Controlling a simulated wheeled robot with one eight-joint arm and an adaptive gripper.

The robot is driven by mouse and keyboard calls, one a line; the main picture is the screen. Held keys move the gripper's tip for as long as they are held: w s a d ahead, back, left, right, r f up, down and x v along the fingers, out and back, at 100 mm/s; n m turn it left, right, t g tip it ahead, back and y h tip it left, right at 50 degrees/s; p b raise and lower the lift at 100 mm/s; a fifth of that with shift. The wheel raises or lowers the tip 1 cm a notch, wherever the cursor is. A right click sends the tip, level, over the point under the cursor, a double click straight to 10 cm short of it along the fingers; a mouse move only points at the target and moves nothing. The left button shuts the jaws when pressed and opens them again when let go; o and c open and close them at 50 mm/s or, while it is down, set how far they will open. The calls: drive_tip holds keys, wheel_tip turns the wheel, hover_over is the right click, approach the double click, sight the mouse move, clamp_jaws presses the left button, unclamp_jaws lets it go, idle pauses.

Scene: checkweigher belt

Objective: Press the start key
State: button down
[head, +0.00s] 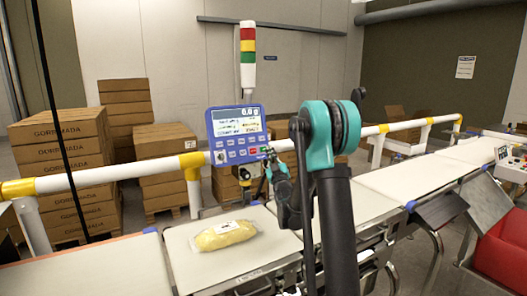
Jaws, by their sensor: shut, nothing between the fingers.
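The blue control panel (237,136) stands upright behind the belt, with a lit display reading 0.0 g above rows of small keys. A green key (253,151), likely the start key, sits at its lower right, and a red key (264,149) is beside it. The key labels are too small to read. My gripper (269,157) is shut and empty, close to the panel's lower right corner. I cannot tell whether its tips touch the panel. My teal and dark arm hides part of the belt and what lies behind it.
A yellow-filled pack (224,235) lies on the white weigh belt (190,262) below the panel. A white and yellow rail (110,174) runs behind. A red, yellow and green light stack (248,52) rises above the panel. Cardboard boxes (60,150) are stacked behind; a red bin (500,255) is at right.

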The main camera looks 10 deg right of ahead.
sight(263, 149)
drive_tip(key=shift+w+a+f, duration=0.2)
drive_tip(key=shift+w+a, duration=0.05)
drive_tip(key=shift+w, duration=0.35)
drive_tip(key=shift+w+a+f, duration=0.2)
drive_tip(key=shift+w+a, duration=0.05)
drive_tip(key=shift+w, duration=0.3)
drive_tip(key=shift+w, duration=0.1)
idle(0.6)
drive_tip(key=shift+w+a+f, duration=0.1)
drive_tip(key=shift+w+a, duration=0.05)
drive_tip(key=shift+w, duration=0.15)
